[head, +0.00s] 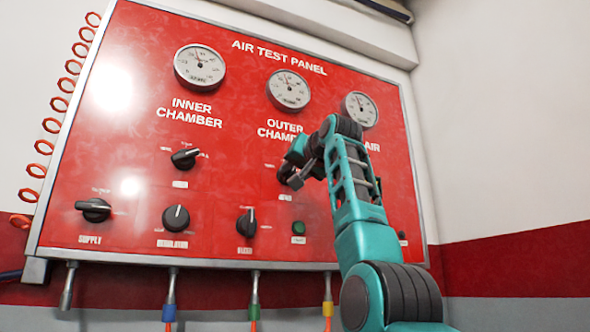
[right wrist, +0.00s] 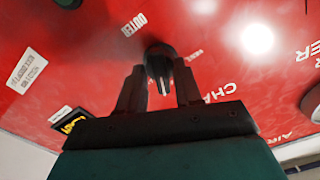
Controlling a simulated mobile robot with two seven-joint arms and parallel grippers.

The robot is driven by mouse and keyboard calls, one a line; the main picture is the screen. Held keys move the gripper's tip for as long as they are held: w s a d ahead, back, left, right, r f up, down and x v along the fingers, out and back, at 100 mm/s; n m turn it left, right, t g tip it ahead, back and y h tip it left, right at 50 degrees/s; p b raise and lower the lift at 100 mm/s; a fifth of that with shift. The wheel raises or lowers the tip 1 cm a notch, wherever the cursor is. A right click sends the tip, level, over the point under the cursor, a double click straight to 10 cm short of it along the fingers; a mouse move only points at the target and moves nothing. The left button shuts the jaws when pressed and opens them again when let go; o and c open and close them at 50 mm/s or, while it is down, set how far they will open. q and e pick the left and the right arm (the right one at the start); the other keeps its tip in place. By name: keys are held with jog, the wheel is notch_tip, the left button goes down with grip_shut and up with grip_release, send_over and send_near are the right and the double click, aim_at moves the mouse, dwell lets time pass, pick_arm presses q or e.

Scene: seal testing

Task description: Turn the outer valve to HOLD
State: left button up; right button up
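The outer valve is a black knob (head: 284,173) under the OUTER CHAMBER lettering on the red panel (head: 235,120). My right gripper (head: 297,178) is at this knob and hides much of it and its position labels in the head view. In the right wrist view the knob (right wrist: 159,66) has a pale pointer line and sits between the two dark fingertips of my right gripper (right wrist: 160,82). The fingers are apart, one on each side, with a gap showing at least on the right. The OUTER label (right wrist: 133,24) is near the knob. My left gripper is not in view.
The inner chamber knob (head: 185,158) is to the left. Supply (head: 94,210), regulator (head: 176,218) and another knob (head: 246,223) form the lower row, beside a green button (head: 298,228). Gauges, including the outer chamber gauge (head: 288,89), line the top. Hoses hang below.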

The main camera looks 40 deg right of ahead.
grip_shut()
jog(key=n, duration=0.5)
jog(key=shift+d, duration=0.1)
jog(key=shift+r, duration=0.1)
dwell(0.3)
jog(key=shift+o, duration=1)
grip_release()
